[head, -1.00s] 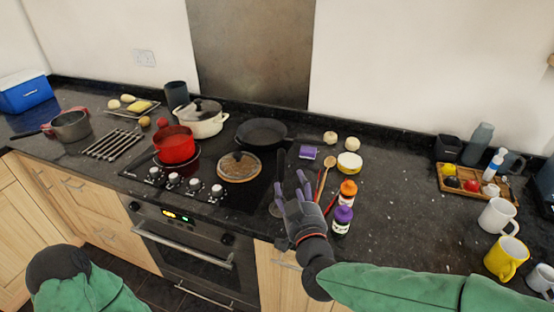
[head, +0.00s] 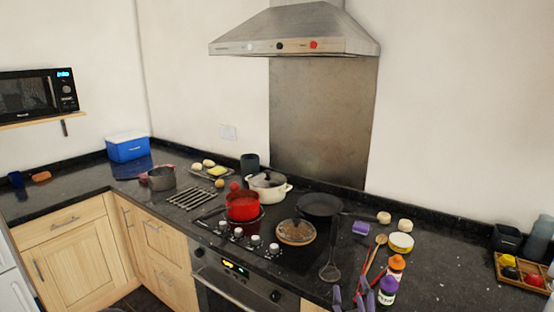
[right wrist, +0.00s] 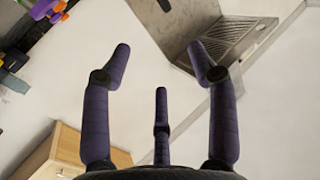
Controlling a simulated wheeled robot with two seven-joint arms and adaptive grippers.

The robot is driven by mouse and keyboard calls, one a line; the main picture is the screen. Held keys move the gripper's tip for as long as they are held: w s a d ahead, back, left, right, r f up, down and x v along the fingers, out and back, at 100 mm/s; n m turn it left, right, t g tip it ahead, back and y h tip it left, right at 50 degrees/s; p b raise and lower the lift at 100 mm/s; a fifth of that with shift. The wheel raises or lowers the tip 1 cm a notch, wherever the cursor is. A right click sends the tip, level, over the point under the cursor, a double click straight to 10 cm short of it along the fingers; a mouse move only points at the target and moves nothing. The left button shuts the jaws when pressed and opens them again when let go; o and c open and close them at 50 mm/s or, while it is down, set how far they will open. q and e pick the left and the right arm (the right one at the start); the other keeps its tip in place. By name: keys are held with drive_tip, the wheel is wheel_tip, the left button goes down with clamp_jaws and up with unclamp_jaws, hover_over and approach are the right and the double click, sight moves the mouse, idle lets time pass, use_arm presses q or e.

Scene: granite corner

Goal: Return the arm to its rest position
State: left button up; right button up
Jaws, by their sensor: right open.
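My right gripper (head: 353,298) shows at the bottom edge of the head view, with only its purple fingers in the picture. It is just left of the purple-capped bottle (head: 387,291), at the front of the counter. In the right wrist view its three fingers (right wrist: 159,66) are spread apart with nothing between them. Most of my right arm is out of the head view. My left gripper and arm are not in view.
Near the right gripper are an orange-capped bottle (head: 397,263), a wooden spoon (head: 374,252) and a slotted utensil (head: 330,271). A range hood (head: 293,30) hangs above.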

drive_tip(key=a+f+g+y, duration=0.3)
drive_tip(key=f+g, duration=0.5)
drive_tip(key=f, duration=2)
drive_tip(key=s+a+f+m+g+y, duration=0.1)
drive_tip(key=s+a+f+g, duration=0.3)
drive_tip(key=s+f+g, duration=0.5)
drive_tip(key=s+f+y, duration=0.1)
drive_tip(key=s+f, duration=0.8)
drive_tip(key=f, duration=0.4)
drive_tip(key=shift+s+f+m+g, duration=0.25)
drive_tip(key=shift+s+m+g, duration=0.05)
drive_tip(key=shift+s, duration=0.05)
